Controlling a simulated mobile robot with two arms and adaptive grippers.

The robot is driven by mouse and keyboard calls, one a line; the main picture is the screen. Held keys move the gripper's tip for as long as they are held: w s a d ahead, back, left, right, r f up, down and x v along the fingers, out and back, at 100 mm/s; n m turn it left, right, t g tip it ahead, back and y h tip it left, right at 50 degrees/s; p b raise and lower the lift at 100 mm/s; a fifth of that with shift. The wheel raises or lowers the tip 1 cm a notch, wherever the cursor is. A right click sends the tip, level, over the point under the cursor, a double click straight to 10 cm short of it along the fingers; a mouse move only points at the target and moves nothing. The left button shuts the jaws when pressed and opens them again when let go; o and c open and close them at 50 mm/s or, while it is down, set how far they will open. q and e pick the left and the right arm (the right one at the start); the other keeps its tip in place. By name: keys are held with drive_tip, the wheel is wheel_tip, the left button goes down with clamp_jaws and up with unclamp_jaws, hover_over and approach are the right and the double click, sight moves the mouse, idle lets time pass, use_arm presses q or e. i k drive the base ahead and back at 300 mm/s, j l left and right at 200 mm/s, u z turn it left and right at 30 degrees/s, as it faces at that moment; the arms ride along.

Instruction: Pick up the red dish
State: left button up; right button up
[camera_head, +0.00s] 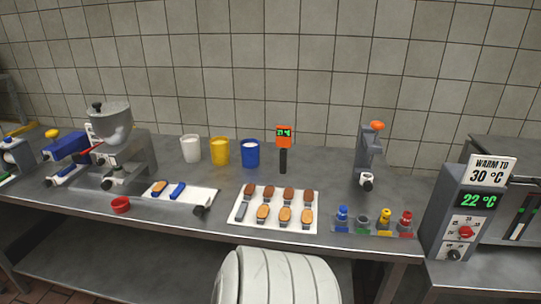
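The red dish (121,205) is a small round bowl standing upright on the grey counter. It is near the counter's front edge at the left, in front of the grey hopper machine (112,125). Nothing covers it in the head view. Neither of my grippers is in this view.
A tray (238,218) of several brown pieces is farther right. White (190,149), yellow (220,151) and blue (251,153) cups stand behind. A heating box (465,225) stands at far right.

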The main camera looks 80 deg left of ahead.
sight(121, 205)
drive_tip(key=u, duration=3.85)
